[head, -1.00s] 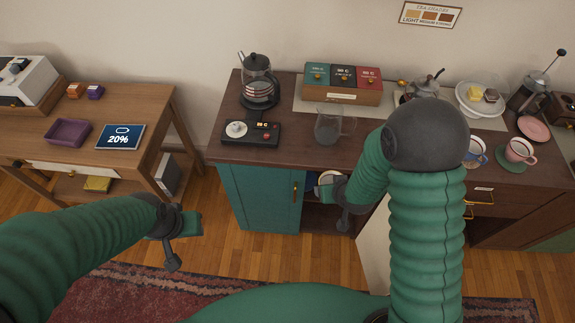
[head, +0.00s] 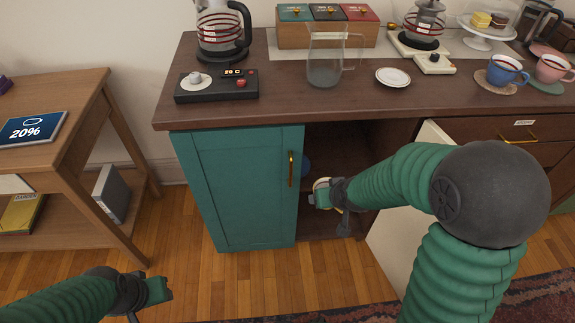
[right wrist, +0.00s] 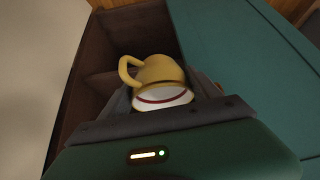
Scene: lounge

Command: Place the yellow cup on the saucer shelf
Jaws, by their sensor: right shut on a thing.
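The yellow cup (right wrist: 160,75) is held in my right gripper (right wrist: 165,105). In the right wrist view its handle points left and its white inside with a red band faces the camera. In the head view my right gripper (head: 325,198) is at the open compartment of the dark cabinet, right of the teal door, and the cup (head: 321,184) shows only partly behind it. A shelf (right wrist: 98,88) shows inside the compartment in the right wrist view. The left gripper (head: 150,292) is low over the floor at the lower left, its jaws unclear.
The teal door (head: 240,190) stands left of the opening and a pale open door panel (head: 395,240) right of it. A blue item (head: 305,167) is partly hidden inside. The countertop (head: 300,100) holds a glass pitcher (head: 324,68), a white saucer (head: 393,77) and cups.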

